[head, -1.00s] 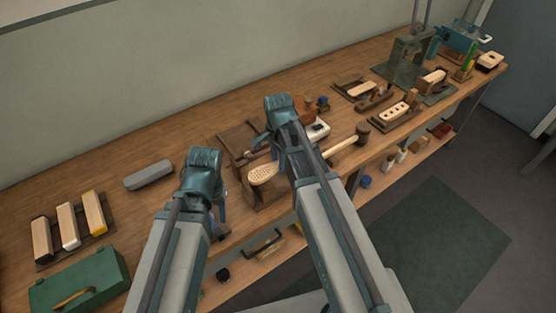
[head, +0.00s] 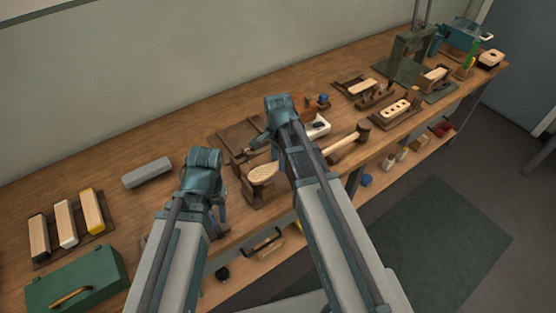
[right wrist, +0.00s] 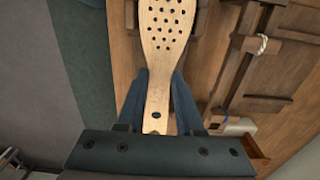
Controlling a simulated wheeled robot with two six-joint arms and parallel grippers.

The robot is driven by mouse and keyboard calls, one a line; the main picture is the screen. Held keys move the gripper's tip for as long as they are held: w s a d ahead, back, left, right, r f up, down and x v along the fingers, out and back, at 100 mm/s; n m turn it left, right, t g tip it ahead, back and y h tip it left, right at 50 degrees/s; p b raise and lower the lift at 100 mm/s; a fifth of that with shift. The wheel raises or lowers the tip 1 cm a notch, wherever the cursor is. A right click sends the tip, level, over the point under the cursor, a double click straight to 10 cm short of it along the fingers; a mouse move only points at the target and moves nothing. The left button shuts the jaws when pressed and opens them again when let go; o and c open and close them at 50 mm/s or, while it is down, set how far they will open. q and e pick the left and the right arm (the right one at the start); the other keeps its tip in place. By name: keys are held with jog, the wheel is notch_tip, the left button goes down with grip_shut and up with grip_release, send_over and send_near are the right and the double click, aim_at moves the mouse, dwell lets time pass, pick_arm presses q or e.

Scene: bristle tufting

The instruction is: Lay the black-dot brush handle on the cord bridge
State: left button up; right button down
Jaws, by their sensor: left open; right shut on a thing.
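The black-dot brush handle (head: 263,174) is pale wood with a wide head full of holes. In the right wrist view, the handle (right wrist: 160,85) points away from me and one black dot shows near its narrow end. My right gripper (right wrist: 159,78) is shut on that narrow neck, a finger on each side; its fingers are mostly hidden in the head view. The wide head is over or on a dark wooden stand (head: 277,190), likely the cord bridge; I cannot tell whether they touch. My left gripper (head: 219,207) is open and empty over the front edge.
A dark wooden frame (head: 232,137) lies behind the stand, and a white cord tie (right wrist: 262,44) shows beside the handle. A mallet (head: 352,138) lies to the right. A grey block (head: 147,172) and a green box (head: 78,281) are left.

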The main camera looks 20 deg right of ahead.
pick_arm(q)
jog(key=shift+f+b, duration=0.4)
jog(key=shift+f, duration=0.05)
pick_arm(e)
jog(key=shift+f, duration=0.45)
jog(key=shift+c, duration=2.3)
grip_release()
jog(key=o, duration=0.4)
pick_arm(q)
jog(key=shift+r, duration=0.15)
pick_arm(e)
jog(key=shift+r, duration=0.15)
jog(key=shift+r+p, duration=3.95)
jog(key=shift+p, duration=0.15)
pick_arm(q)
notch_tip(320, 180, up, 8)
